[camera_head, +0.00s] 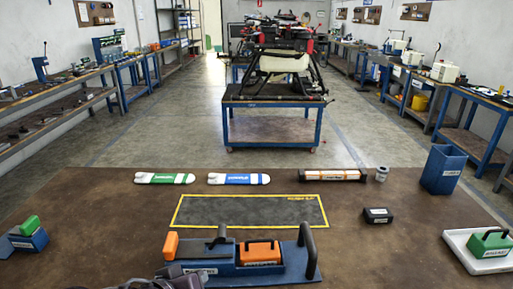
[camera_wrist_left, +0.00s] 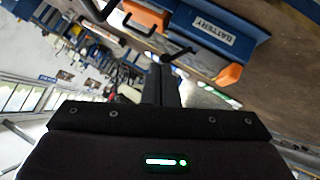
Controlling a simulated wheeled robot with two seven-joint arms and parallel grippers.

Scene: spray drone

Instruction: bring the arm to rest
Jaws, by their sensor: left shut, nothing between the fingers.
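My left gripper (camera_head: 180,274) shows at the bottom edge of the head view, left of centre, in front of the blue battery dock (camera_head: 228,265). Most of my left arm is out of the picture. In the left wrist view the gripper's dark fingers (camera_wrist_left: 160,86) are together, with nothing between them. The blue dock shows beyond them, with a BATTERY label (camera_wrist_left: 213,33) and an orange lever (camera_wrist_left: 229,76). In the head view an orange-topped block (camera_head: 260,252) sits in the dock, beside a black handle (camera_head: 307,250). My right gripper is not in view.
Beyond the dock lie a yellow-edged mat (camera_head: 250,211), a green-labelled piece (camera_head: 164,178), a blue-labelled piece (camera_head: 239,179) and an orange-labelled bar (camera_head: 329,175). A blue bin (camera_head: 443,170) and white tray (camera_head: 480,262) stand right, a green-topped block (camera_head: 28,235) left. The brown tabletop (camera_head: 110,220) is mostly clear left.

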